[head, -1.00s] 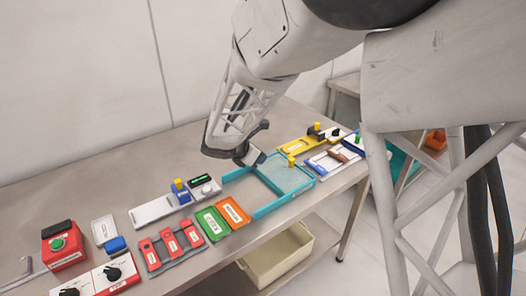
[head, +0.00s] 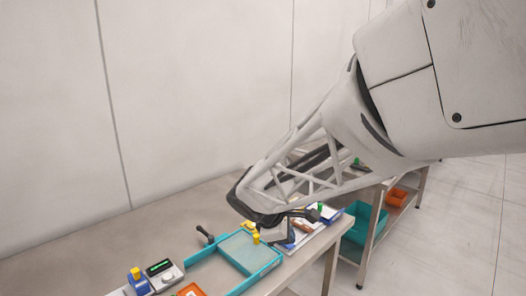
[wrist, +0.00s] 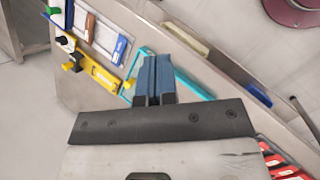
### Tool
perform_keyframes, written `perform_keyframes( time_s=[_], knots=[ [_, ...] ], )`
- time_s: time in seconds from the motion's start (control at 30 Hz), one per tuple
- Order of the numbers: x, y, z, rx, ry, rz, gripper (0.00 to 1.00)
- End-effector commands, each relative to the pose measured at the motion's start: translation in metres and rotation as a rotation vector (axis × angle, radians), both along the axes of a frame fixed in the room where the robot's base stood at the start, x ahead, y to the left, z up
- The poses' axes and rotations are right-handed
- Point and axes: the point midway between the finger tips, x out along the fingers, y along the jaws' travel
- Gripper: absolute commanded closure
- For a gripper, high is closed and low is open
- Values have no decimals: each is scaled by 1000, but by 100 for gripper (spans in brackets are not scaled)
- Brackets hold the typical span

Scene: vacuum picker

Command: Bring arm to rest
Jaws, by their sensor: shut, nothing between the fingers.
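My gripper (head: 279,235) hangs at the end of my arm above the workbench, near the far right corner of the teal-edged tray in the head view. In the wrist view its blue-grey fingers (wrist: 154,78) are together with nothing between them. The teal-edged tray (head: 272,266) lies on the bench below. Part of its teal rim also shows in the wrist view (wrist: 188,80), partly hidden behind the fingers. My arm slants down from the upper right and hides part of the bench's right end.
The steel bench (head: 150,232) runs along a pale wall. A device with a green display (head: 160,267) stands at the lower left. A yellow fixture (wrist: 100,73) and red pieces (wrist: 283,168) show in the wrist view.

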Motion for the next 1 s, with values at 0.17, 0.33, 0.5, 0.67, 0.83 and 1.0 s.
perform_keyframes(
  time_s=[0.17, 0.33, 0.5, 0.67, 0.83, 1.0],
  knots=[
    [-37, -35, 16, 110, -50, -195, 100],
    [-72, -62, 27, 213, -96, -381, 100],
    [-108, -83, 35, 313, -140, -563, 100],
    [-142, -99, 41, 408, -181, -735, 100],
    [-178, -112, 44, 509, -222, -918, 100],
    [-211, -120, 45, 609, -261, -1092, 100]
  ],
)
